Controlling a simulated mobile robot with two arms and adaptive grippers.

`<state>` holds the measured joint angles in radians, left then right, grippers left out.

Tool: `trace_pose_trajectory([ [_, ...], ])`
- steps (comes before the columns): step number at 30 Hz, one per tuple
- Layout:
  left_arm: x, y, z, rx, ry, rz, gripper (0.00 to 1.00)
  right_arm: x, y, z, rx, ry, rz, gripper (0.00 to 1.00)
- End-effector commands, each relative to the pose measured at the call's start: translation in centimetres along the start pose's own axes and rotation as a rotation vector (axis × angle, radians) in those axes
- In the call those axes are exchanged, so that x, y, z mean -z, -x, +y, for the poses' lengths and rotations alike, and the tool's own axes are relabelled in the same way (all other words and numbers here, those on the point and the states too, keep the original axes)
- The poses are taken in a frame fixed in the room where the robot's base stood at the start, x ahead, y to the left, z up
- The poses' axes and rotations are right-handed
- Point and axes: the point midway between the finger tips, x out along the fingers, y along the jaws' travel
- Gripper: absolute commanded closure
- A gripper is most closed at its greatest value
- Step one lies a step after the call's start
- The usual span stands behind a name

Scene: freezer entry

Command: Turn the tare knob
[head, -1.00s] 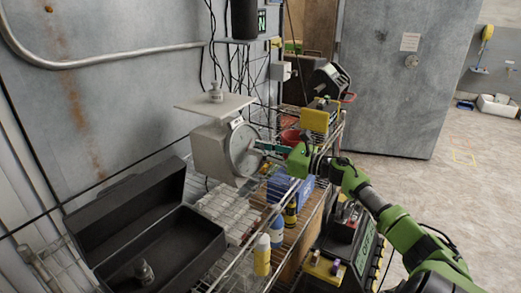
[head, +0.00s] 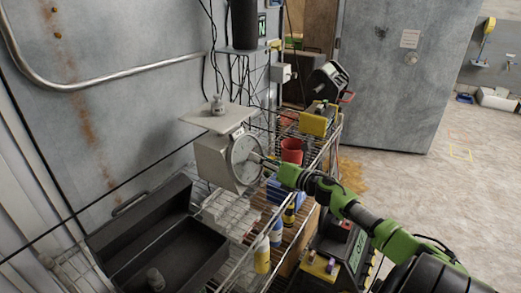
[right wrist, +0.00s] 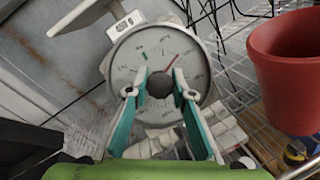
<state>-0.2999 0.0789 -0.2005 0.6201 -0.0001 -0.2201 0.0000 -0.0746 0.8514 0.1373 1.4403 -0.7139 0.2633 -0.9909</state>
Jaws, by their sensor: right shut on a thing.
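A grey-white scale (head: 213,163) stands on the wire rack in the head view, with a round dial (head: 243,170) on its front. My left gripper is out of view.
A red cup (head: 291,150) stands on the rack just right of my right gripper; it is large in the right wrist view (right wrist: 291,60). An open black case (head: 165,250) lies at the front left. Bottles (head: 263,254) stand below.

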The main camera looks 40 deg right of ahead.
Motion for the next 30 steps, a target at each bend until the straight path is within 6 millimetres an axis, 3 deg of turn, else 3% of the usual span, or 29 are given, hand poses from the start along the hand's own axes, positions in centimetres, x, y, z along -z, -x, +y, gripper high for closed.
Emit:
trace_pose_trajectory([
  [1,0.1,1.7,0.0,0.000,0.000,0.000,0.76,-0.8,0.0,0.5,0.017,-0.042,-0.001,0.99],
  [15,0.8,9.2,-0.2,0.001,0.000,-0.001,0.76,-0.8,0.0,0.5,0.182,-0.455,-0.011,0.99],
  [21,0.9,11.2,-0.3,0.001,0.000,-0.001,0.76,-0.7,0.0,0.3,0.248,-0.621,-0.016,0.99],
  [30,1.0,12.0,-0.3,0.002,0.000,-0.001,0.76,-0.4,-0.1,0.0,0.326,-0.817,-0.021,0.99],
])
